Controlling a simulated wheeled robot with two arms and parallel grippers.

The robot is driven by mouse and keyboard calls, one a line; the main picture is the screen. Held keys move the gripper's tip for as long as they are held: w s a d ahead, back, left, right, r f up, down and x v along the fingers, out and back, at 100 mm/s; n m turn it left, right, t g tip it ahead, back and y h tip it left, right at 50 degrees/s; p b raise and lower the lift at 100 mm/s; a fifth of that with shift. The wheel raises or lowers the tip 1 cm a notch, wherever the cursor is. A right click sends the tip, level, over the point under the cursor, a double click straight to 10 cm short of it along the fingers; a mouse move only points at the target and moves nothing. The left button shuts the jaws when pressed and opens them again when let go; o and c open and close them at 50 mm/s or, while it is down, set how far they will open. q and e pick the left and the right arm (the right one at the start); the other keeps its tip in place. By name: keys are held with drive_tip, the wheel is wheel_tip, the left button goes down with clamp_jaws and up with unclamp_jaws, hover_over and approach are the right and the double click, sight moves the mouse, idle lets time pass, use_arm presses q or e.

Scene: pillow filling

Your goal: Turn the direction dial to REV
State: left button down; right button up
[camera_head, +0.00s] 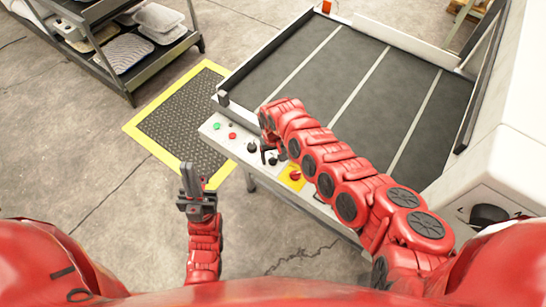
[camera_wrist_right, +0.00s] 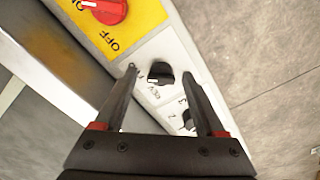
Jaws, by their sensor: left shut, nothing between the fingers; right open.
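The direction dial (camera_wrist_right: 160,73) is a black knob on the pale control panel, with REV lettered beside it in the right wrist view. A white mark shows on its left side; which setting it points to is unclear. In the head view the dial (camera_head: 273,161) is partly hidden by my right gripper (camera_head: 268,154). My right gripper (camera_wrist_right: 158,72) is open, its fingertips on either side of the dial in the picture; I cannot tell whether they touch it. My left gripper (camera_head: 190,180) is shut and empty, left of the panel over the floor.
A red switch (camera_wrist_right: 107,8) on a yellow OFF plate sits beside the dial. Another black dial (camera_wrist_right: 188,118) lies on its other side. Green (camera_head: 216,126) and red (camera_head: 232,136) buttons are farther along. The dark conveyor (camera_head: 345,80) lies behind the panel.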

clamp_jaws()
idle(0.4)
